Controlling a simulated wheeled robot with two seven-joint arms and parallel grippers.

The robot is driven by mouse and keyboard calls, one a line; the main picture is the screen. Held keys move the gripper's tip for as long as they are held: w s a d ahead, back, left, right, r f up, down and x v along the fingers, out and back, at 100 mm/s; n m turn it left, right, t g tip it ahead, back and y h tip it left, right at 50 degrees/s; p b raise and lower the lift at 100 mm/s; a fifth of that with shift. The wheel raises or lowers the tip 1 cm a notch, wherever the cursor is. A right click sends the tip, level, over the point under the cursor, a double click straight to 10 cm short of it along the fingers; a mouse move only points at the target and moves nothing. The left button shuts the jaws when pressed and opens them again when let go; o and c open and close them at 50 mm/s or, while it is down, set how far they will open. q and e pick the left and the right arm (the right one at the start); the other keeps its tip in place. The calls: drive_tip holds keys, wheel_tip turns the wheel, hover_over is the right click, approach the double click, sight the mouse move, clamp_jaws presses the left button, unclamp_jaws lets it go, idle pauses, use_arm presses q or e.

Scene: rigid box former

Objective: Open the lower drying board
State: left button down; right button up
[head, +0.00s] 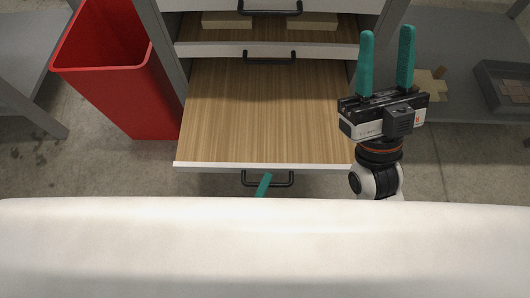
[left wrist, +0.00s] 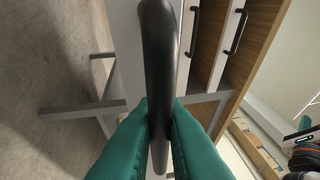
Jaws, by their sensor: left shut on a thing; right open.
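The lower drying board (head: 262,110) is a wood-surfaced board with a white front edge, pulled well out of the grey-framed rack toward me. Its black bar handle (head: 285,183) shows below the front edge. My left gripper (head: 264,184) is at this handle; only a teal finger shows in the head view, the rest hidden behind a pale surface. In the left wrist view its teal fingers (left wrist: 161,125) are shut on the black handle (left wrist: 158,45). My right gripper (head: 387,50) is open and empty, raised to the right of the board with fingers pointing up.
Upper boards with black handles (head: 270,57) sit further back in the rack; light-coloured blocks (head: 227,20) lie on one. A red bin (head: 120,80) stands close on the left. A grey shelf (head: 455,55) with a dark tray (head: 503,88) is on the right.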

use_arm(q)
drive_tip(key=shift+s, duration=1.95)
use_arm(e)
drive_tip(key=shift+w+a+f+g+h, duration=0.1)
drive_tip(key=shift+w+f+g+h, duration=0.05)
drive_tip(key=shift+w+f+g, duration=0.35)
drive_tip(key=shift+w+a+f+g+h, duration=0.15)
drive_tip(key=shift+w+f+g, duration=0.15)
drive_tip(key=shift+w+g, duration=0.3)
use_arm(q)
drive_tip(key=c, duration=1.8)
unclamp_jaws()
drive_tip(key=p+v, duration=0.1)
drive_tip(key=v, duration=1.1)
drive_tip(key=shift+p, duration=0.35)
use_arm(e)
drive_tip(key=w+f+g+h, duration=0.1)
drive_tip(key=w+f+g, duration=0.1)
drive_tip(key=w+f, duration=0.1)
drive_tip(key=shift+f+g, duration=0.2)
drive_tip(key=shift+g, duration=0.2)
drive_tip(key=shift+s, duration=0.1)
